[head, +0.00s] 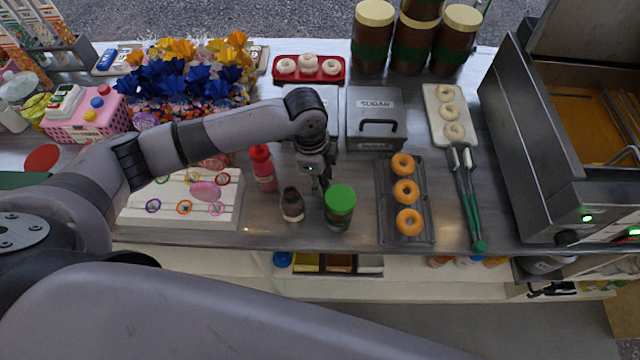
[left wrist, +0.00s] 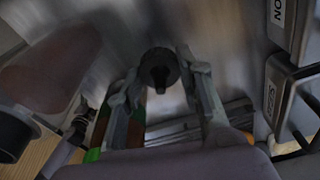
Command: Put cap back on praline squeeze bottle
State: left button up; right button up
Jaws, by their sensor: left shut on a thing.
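The praline squeeze bottle (head: 292,206) appears to be the small brown bottle with a pale band, upright near the counter's front edge. My left gripper (head: 318,181) is behind and a little right of it, pointing down, apart from it. In the left wrist view my left gripper (left wrist: 162,82) is shut on a dark round cap with a short nozzle (left wrist: 160,70), held between the fingertips. The cap is too small and hidden to make out in the head view. My right gripper is not in view.
A green-lidded jar (head: 340,203) stands close at the right of the bottle and gripper. A red bottle (head: 263,170) stands behind left. A white lollipop stand (head: 180,212) is left, a doughnut rack (head: 384,222) right, and a grey sugar box (head: 375,122) behind.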

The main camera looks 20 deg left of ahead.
aim_at(320, 178)
pick_arm(q)
notch_tip(320, 178, up, 17)
jog(key=b, duration=0.2)
